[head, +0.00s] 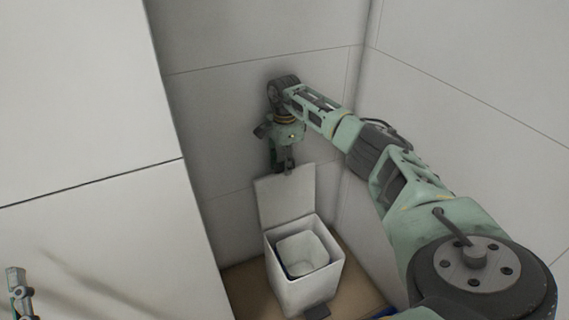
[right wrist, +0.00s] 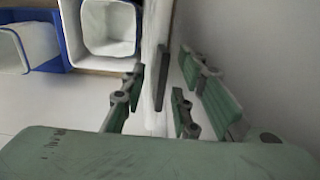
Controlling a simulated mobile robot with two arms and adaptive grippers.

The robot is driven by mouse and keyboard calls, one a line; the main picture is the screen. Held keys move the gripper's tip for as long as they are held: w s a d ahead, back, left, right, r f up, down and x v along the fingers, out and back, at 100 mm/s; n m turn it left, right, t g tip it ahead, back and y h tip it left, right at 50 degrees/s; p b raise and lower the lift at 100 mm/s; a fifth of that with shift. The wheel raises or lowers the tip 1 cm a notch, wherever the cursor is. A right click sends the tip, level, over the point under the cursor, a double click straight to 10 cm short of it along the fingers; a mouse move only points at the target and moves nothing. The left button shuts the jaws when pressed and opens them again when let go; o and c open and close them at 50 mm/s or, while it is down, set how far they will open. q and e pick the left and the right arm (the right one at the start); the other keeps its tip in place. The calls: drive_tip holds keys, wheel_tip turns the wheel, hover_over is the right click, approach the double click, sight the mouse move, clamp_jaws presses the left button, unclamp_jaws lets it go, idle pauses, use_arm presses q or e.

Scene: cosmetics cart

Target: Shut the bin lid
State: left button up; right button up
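The white bin (head: 306,292) stands in the corner alcove, with a white inner bucket (head: 303,254) visible inside. Its lid (head: 286,197) is raised, standing upright at the bin's back edge. My right gripper (head: 283,167) points down at the lid's top edge. In the right wrist view the lid (right wrist: 152,45) is seen nearly edge-on, and the right gripper's fingers (right wrist: 152,105) are apart, with the lid between or just beyond them. I cannot tell whether they touch it. Part of my left gripper (head: 20,292) shows at the lower left; its fingers are unclear.
Pale wall panels (head: 260,120) stand close behind and beside the bin. The bin rests on a tan base (head: 245,285). A blue container with a white liner (right wrist: 30,42) is beside it in the right wrist view. A large pale panel (head: 90,240) closes off the left.

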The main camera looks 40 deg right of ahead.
drive_tip(key=shift+c, duration=0.4)
clamp_jaws()
